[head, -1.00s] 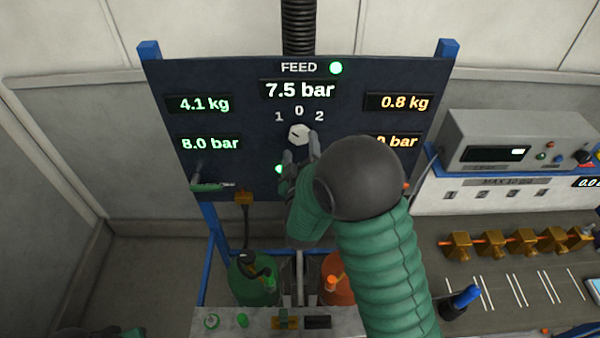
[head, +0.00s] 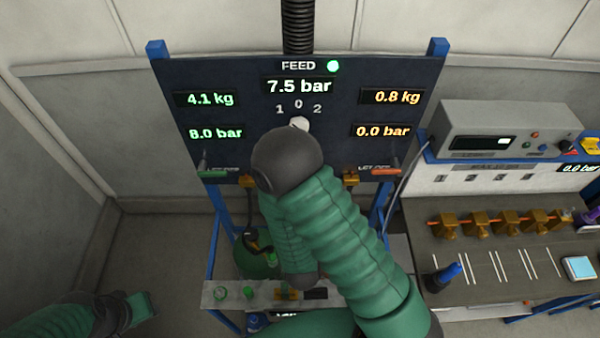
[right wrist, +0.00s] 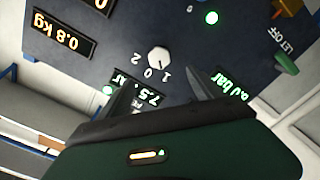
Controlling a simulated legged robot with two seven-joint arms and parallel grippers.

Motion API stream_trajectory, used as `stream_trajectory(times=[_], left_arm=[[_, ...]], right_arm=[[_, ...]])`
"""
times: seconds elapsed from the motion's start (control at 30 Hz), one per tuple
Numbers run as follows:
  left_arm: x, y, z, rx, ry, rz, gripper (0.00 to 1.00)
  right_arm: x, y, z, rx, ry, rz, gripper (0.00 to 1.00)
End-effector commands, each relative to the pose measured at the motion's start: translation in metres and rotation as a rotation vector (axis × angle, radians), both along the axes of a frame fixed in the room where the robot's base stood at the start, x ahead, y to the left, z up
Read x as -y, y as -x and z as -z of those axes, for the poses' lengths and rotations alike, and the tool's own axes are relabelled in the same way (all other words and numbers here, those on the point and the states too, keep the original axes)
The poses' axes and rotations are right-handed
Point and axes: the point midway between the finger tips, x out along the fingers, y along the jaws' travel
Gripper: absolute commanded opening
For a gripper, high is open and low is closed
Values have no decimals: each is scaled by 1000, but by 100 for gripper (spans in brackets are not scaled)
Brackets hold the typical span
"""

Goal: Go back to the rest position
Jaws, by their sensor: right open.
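My right arm comes in from the lower right in the head view, and its dark round joint covers the lower middle of the panel. My right gripper is hidden behind that arm there. The right wrist view shows the right gripper (right wrist: 160,86) open and empty, its two dark fingers apart. The white selector knob (right wrist: 159,60) lies beyond the fingertips, apart from them. In the head view only the knob's top (head: 299,122) shows, below the 0 mark. My left gripper (head: 143,306) is low at the left edge; its fingers are not clear.
The dark feed panel (head: 235,75) stands ahead with lit readouts. Green and orange let-off levers (head: 385,171) stick out at its lower corners. A grey counter with valves (head: 205,295) is below. A bench with brass fittings (head: 480,226) and a blue-handled tool (head: 448,273) is right. Left floor is clear.

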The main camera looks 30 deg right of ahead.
Motion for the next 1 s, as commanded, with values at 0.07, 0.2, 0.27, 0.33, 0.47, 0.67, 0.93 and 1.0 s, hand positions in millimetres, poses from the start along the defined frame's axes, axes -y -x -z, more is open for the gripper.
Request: stream_trajectory(times=[0.07,0.2,0.27,0.33,0.47,0.67,0.93,1.0], left_arm=[[0,0,0,0,0,0,36],[0,0,0,1,0,0,36],[0,0,0,1,0,0,36],[0,0,0,1,0,0,36],[0,-1,18,2,0,0,36],[0,0,95,0,0,0,36],[0,0,191,0,0,0,36],[0,0,208,0,0,0,36]], right_arm=[[0,0,0,0,0,0,75],[0,-1,0,-1,0,1,75],[0,-1,0,-1,0,1,75],[0,-1,0,-1,0,1,75],[0,-8,26,-30,-86,-8,75],[-29,-26,137,-252,-534,-72,75],[-74,42,241,-755,-922,-50,75],[-71,71,253,-867,-947,1,75]])
